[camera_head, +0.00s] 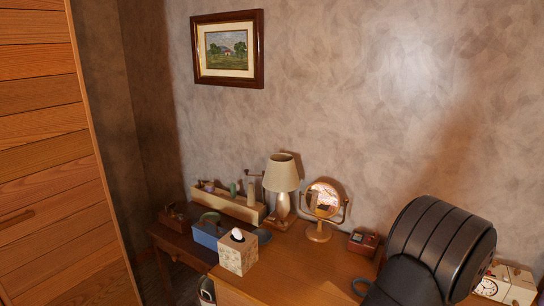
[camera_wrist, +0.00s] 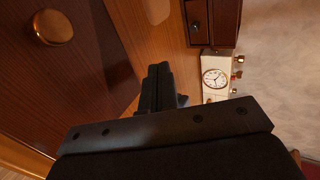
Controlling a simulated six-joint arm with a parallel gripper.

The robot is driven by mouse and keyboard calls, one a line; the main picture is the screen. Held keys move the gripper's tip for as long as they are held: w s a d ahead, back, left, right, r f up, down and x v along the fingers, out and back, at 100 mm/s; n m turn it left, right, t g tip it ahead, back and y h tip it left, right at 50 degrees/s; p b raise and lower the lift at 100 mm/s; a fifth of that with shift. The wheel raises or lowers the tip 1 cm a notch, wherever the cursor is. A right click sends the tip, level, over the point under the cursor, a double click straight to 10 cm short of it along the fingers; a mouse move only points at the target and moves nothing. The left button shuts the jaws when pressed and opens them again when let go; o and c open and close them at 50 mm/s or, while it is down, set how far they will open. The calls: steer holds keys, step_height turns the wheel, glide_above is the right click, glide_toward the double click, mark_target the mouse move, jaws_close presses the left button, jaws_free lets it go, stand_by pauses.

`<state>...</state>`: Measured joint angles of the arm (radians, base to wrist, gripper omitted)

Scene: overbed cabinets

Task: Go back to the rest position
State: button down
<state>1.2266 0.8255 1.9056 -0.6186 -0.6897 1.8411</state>
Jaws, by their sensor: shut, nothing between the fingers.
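My gripper (camera_wrist: 160,72) shows in the wrist view as two dark fingers closed together, with nothing between them. The fingers point toward the wooden top beyond, near a brown wooden panel. They are apart from the white clock box to their right. In the head view my black arm covers the lower right, and the gripper's fingers cannot be made out there.
A wood panel with a round knob (camera_wrist: 54,27) lies left of my fingers; a small drawer box (camera_wrist: 212,22) and white clock box (camera_wrist: 215,72) lie right. The head view shows a lamp (camera_head: 281,174), round mirror (camera_head: 325,199), tissue box (camera_head: 238,254) and slatted wooden door (camera_head: 45,150).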

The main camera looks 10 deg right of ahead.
steer(key=v, duration=1)
steer(key=shift+s+a, duration=0.2)
steer(key=shift+s, duration=0.05)
steer(key=shift+w+a+f+n, duration=0.25)
steer(key=shift+w+a+n, duration=0.25)
steer(key=shift+w, duration=0.25)
steer(key=shift+w+a+f+n+t+h, duration=0.1)
steer(key=shift+w+a+n+t+h, duration=0.35)
steer(key=shift+w+a+n, duration=0.5)
steer(key=shift+d, duration=0.1)
